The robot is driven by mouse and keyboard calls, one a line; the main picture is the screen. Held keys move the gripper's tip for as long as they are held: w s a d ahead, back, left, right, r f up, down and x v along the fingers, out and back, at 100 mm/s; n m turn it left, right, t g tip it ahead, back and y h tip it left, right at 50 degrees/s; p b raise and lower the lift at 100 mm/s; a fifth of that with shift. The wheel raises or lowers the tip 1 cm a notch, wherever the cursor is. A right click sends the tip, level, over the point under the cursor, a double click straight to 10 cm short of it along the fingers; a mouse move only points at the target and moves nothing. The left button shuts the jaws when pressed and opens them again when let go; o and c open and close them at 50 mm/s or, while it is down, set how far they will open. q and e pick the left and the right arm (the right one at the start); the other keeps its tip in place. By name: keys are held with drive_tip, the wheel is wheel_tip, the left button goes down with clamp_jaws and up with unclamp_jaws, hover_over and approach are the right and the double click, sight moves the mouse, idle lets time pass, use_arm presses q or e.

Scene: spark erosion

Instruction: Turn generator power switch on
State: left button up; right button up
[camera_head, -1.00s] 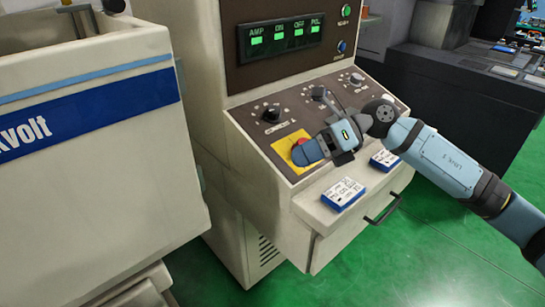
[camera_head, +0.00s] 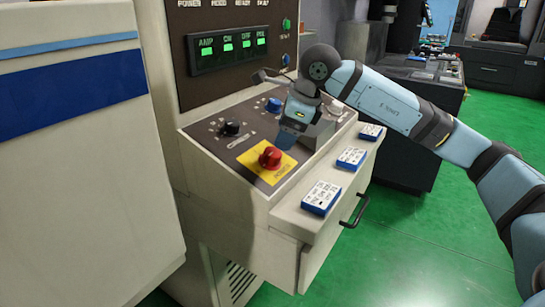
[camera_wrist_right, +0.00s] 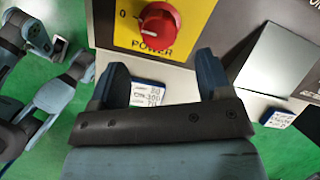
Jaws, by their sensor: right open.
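The generator power switch is a round red knob (camera_head: 270,157) on a yellow plate (camera_head: 252,162) at the front left of the sloping brown panel. In the right wrist view the red knob (camera_wrist_right: 158,26) has a white pointer line aimed left, near the "0" mark, with "POWER" printed below. My right gripper (camera_head: 286,141) hangs over the panel just behind and right of the knob in the head view. Its two fingers (camera_wrist_right: 160,70) are spread apart in the right wrist view, with nothing between them, and the knob lies beyond their tips. My left gripper does not show.
A black knob (camera_head: 230,129) and a blue knob (camera_head: 273,104) sit farther back on the panel. Blue-and-white boxes (camera_head: 321,197) lie along the front ledge, above a drawer handle (camera_head: 355,211). A white machine (camera_head: 75,180) stands at left. Green floor (camera_head: 430,240) is open at right.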

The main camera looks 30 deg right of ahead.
sight(275, 152)
drive_tip(key=x, duration=0.7)
drive_tip(key=shift+w+a+f+b, duration=0.1)
drive_tip(key=shift+f+b, duration=0.05)
drive_tip(key=shift+b, duration=0.2)
drive_tip(key=c, duration=0.9)
